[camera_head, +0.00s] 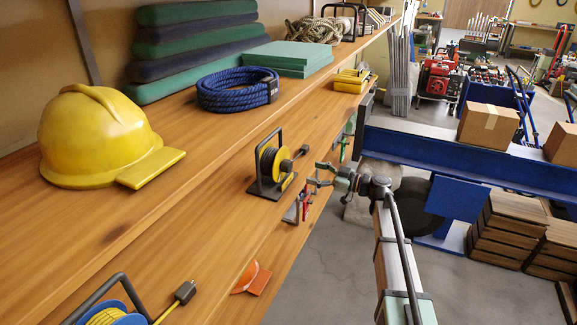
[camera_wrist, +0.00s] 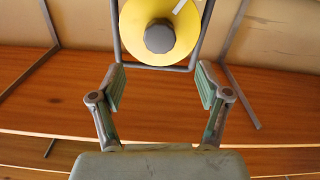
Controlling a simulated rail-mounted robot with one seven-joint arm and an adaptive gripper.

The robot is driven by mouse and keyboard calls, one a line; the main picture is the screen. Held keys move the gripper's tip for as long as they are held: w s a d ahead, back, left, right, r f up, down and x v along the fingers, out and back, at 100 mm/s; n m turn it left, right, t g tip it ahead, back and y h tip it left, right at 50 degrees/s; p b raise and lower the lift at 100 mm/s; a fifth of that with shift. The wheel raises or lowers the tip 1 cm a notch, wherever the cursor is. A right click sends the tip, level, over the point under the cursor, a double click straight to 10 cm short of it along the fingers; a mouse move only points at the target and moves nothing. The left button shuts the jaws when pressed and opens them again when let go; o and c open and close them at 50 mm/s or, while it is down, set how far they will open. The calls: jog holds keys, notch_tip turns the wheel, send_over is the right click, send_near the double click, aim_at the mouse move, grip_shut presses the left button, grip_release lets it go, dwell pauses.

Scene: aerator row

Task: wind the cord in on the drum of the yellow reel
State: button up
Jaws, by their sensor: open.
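The yellow reel (camera_head: 268,172) stands upright in a dark frame on the wooden shelf, with dark cord on its drum. A small dark piece (camera_head: 302,151) sticks out at its right; I cannot tell whether it is a plug or a handle. In the wrist view the reel's yellow disc (camera_wrist: 134,40) with a grey hub (camera_wrist: 160,36) fills the top middle, inside its grey frame. My gripper (camera_head: 318,175) is open and empty, to the right of the reel and apart from it. In the wrist view its two fingers (camera_wrist: 161,87) stand wide apart below the disc.
A blue reel with yellow cord (camera_head: 104,318) and its plug (camera_head: 185,291) lie nearer on the shelf. An orange piece (camera_head: 253,279) and a small red tool (camera_head: 305,203) sit near the edge. The upper shelf holds a yellow helmet (camera_head: 95,135) and blue rope (camera_head: 235,90).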

aim_at(291, 166)
jog(key=p+x, duration=0.1)
jog(key=x, duration=0.9)
jog(key=shift+w+a, duration=0.15)
jog(key=shift+a, duration=0.1)
jog(key=c, duration=1.2)
